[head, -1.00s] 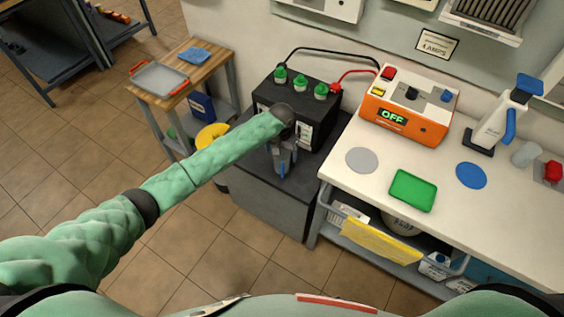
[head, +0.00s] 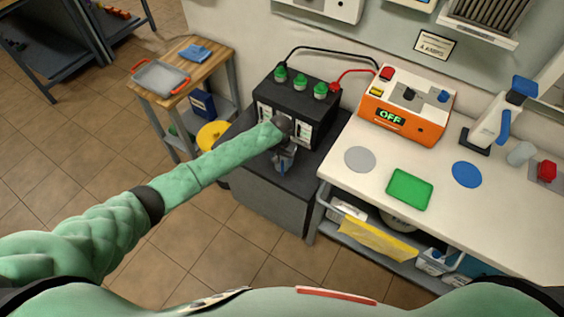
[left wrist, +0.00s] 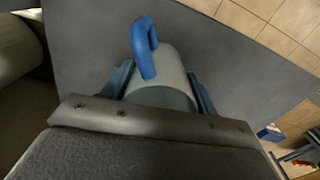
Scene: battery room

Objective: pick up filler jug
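The filler jug, a pale grey cylinder (left wrist: 172,72) with a blue handle (left wrist: 145,48), stands on the dark grey cabinet top (left wrist: 95,35) in the left wrist view. In the head view my gripper mostly hides it, with a bit of blue showing at the fingers. My left gripper (head: 285,160) is low over the cabinet in front of the black battery. In the left wrist view its two fingers (left wrist: 160,88) stand apart on either side of the jug body, very close to it. Firm contact cannot be made out. My right gripper is out of view.
The black battery (head: 292,112) with green caps stands directly behind the gripper. An orange charger (head: 405,118) reading OFF, a green tray (head: 409,190) and a blue disc (head: 467,174) are on the white bench to the right. A wooden side table (head: 215,62) stands left.

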